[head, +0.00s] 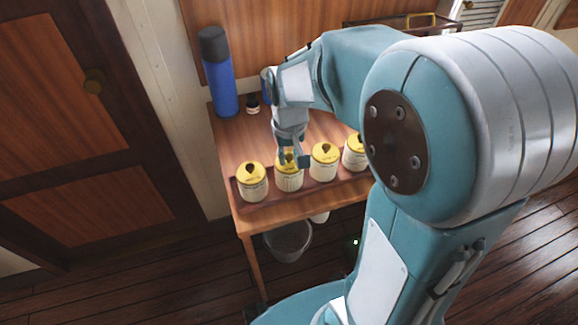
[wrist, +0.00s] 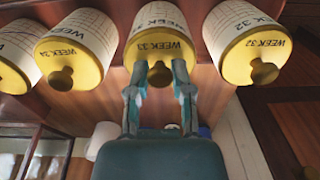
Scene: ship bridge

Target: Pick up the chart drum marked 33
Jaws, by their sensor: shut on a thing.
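The chart drum marked WEEK 33 (wrist: 158,47) is a cream cylinder with a yellow end cap and a dark knob, in the middle of the wrist view. In the head view it is the second drum from the left (head: 288,183), standing in the low rack on the table. My gripper (head: 292,158) is over its top. In the wrist view my gripper (wrist: 160,76) has one finger on each side of the knob and is shut on it. The fingers partly hide the knob. The drum appears still in line with its neighbours.
The WEEK 32 drum (wrist: 250,50) and the WEEK 34 drum (wrist: 75,50) flank it closely. A blue flask (head: 219,80) and a small dark bottle (head: 252,103) stand at the table's back left. A grey bin (head: 288,242) is below the table's front edge.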

